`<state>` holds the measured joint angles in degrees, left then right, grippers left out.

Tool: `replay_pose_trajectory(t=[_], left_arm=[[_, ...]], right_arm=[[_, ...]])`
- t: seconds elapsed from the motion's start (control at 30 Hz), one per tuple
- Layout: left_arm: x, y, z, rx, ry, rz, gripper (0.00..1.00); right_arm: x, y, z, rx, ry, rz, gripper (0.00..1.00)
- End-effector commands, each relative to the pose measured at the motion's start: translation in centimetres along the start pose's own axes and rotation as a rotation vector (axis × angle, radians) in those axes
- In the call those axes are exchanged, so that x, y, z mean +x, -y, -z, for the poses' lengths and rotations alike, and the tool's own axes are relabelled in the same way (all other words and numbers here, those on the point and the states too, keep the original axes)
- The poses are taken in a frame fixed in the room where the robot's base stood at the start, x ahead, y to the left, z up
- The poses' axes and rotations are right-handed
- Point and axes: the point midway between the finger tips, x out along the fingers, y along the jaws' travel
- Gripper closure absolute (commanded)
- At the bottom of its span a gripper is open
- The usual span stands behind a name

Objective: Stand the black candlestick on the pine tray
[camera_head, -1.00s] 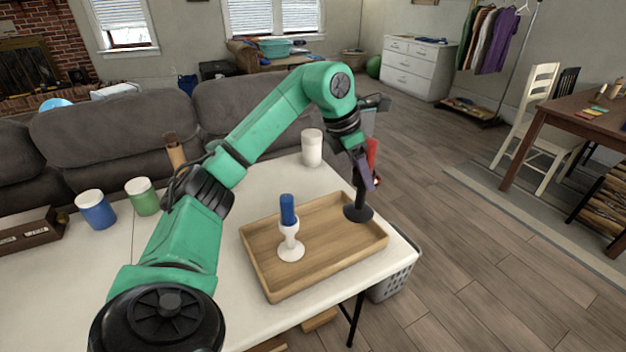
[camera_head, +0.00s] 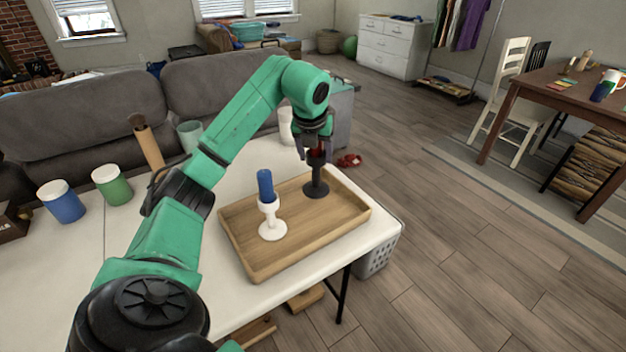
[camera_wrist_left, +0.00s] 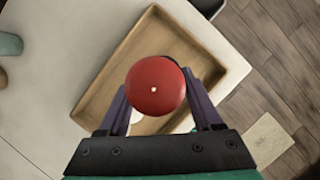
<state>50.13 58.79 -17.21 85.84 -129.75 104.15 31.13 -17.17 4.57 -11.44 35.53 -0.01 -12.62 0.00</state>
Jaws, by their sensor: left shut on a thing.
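The black candlestick (camera_head: 316,190) is upright over the back right part of the pine tray (camera_head: 245,258); its foot appears to rest on the tray floor, though contact is hard to confirm. My left gripper (camera_head: 316,156) is shut on its upper part from above. A red candle shows between the fingers (camera_wrist_left: 155,86) in the left wrist view, its round top hiding most of the candlestick. The tray's wooden floor (camera_wrist_left: 125,65) shows around it there. My right gripper is out of view.
A white candlestick (camera_head: 272,229) with a blue candle (camera_head: 265,186) stands in the tray's left part. A white canister (camera_head: 286,128) is behind the arm; blue (camera_head: 64,207) and green (camera_head: 114,189) canisters stand at left. The tray's front right floor is clear.

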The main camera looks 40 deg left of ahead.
Motion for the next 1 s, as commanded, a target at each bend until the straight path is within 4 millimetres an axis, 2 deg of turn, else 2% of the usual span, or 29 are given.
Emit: replay_pose_trajectory(t=[0.03,0.33,0.67,0.7,0.77,1.0], left_arm=[[1.5,-0.1,0.7,0.002,-0.003,-0.002,1.0],[6.2,0.0,2.6,0.002,-0.001,0.0,1.0],[6.9,0.0,2.8,0.001,0.002,0.002,1.0],[6.9,0.0,2.9,0.001,0.001,0.001,0.26],[6.9,0.0,2.8,0.001,0.001,0.002,0.04],[6.8,0.0,2.8,0.002,0.001,0.002,0.04]], right_arm=[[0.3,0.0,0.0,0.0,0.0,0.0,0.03],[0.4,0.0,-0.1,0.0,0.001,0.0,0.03],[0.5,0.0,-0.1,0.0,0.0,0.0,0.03],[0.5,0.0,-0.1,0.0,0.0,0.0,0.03],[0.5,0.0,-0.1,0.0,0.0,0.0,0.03],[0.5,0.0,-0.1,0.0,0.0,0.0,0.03]])
